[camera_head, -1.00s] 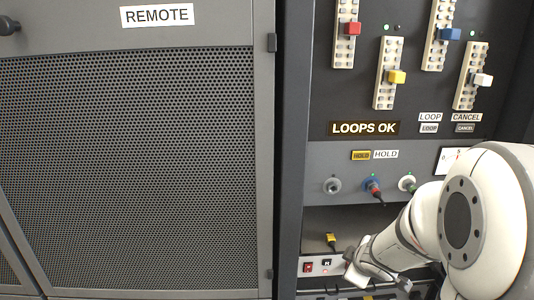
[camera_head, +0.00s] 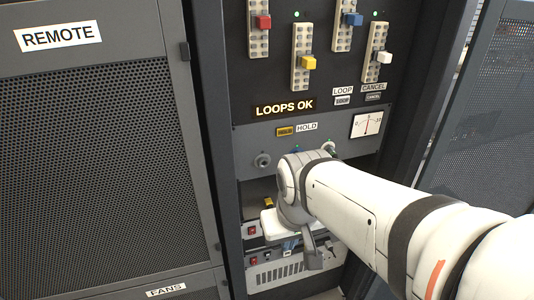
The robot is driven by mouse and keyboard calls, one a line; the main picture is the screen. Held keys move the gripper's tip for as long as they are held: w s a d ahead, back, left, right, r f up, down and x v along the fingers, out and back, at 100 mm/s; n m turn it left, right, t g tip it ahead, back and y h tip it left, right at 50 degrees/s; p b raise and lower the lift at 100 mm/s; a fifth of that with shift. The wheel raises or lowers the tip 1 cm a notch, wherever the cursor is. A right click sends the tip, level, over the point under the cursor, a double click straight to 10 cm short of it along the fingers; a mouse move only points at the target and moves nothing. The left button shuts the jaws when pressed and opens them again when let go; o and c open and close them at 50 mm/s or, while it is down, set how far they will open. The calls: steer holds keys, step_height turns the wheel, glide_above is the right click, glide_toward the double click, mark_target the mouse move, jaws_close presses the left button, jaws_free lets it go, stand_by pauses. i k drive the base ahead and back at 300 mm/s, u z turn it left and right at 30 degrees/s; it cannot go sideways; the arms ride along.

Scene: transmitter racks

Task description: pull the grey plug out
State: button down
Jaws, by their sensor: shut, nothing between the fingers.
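On the grey panel below the HOLD label is a row of round connectors. The left one (camera_head: 262,160), grey with a dark centre, shows clear of my arm; I cannot tell whether it is a plug or an empty socket. No grey plug can be clearly made out. My gripper (camera_head: 312,258) is below this row, in front of the lower units, pointing down. It is shut and looks empty, its fingertips partly hidden.
A small yellow item (camera_head: 268,202) sits in the open bay. A red switch (camera_head: 251,230) is on the unit below. Coloured sliders (camera_head: 308,62) and a meter (camera_head: 367,124) are higher up. A mesh door marked REMOTE (camera_head: 95,160) stands left; my arm crosses the right side.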

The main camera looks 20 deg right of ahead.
mark_target(328, 245)
steer(key=z, duration=0.95)
steer(key=k, duration=0.5)
steer(key=u, duration=0.1)
steer(key=i, duration=0.5)
steer(key=z, duration=0.05)
